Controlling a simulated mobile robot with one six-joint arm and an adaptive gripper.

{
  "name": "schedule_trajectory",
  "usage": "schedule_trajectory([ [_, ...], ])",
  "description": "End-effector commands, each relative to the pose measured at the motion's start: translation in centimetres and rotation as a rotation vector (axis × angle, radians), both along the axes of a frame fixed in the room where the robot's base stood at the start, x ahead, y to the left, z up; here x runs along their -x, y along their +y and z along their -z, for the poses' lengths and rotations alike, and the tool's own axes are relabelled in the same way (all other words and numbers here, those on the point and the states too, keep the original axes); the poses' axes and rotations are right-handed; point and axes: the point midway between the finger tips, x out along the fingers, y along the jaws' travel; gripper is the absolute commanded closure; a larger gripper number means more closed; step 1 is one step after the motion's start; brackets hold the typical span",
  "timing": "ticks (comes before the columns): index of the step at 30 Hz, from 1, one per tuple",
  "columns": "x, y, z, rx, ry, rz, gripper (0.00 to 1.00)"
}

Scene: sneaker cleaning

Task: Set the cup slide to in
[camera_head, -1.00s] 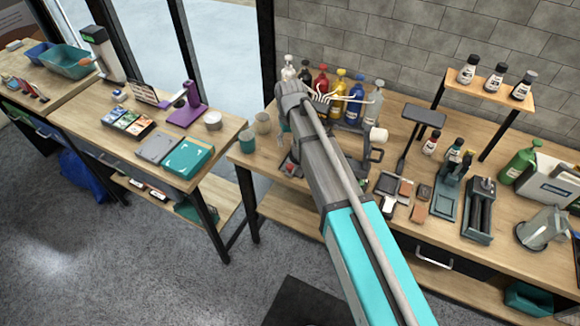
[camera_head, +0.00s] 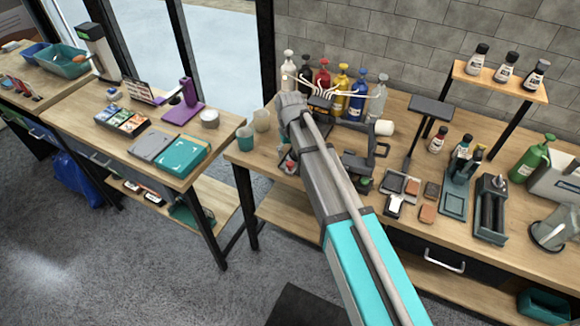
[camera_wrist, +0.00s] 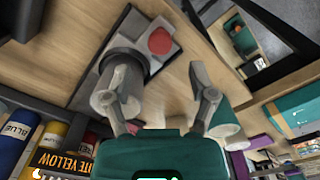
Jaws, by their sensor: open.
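In the wrist view, a grey device lies ahead of my gripper (camera_wrist: 162,95). It has a flat grey base (camera_wrist: 138,28), a round red button (camera_wrist: 160,41) and a grey cylindrical cup-like part (camera_wrist: 118,72). My gripper is open, and its left finger overlaps the cylindrical part in the picture. I cannot tell whether they touch. No part is clearly marked as the cup slide, and its position cannot be read. In the head view, a small red-topped device (camera_head: 291,163) shows left of my arm; my fingers are hidden there.
Coloured pump bottles (camera_head: 340,90) stand behind my arm, with a dark rack beside them. Teal (camera_head: 245,139) and pale (camera_head: 262,120) cups stand at the bench's left edge. Trays and tools fill the bench to the right. A gap separates the left table (camera_head: 85,134).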

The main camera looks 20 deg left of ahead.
Motion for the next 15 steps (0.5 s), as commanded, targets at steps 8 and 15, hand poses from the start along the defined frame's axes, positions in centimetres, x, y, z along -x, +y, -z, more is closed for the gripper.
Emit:
schedule_trajectory([
  [8,0.0,0.0,2.6,0.0,0.0,0.0,0.27],
  [15,0.0,0.0,4.2,0.0,0.0,0.0,0.27],
])
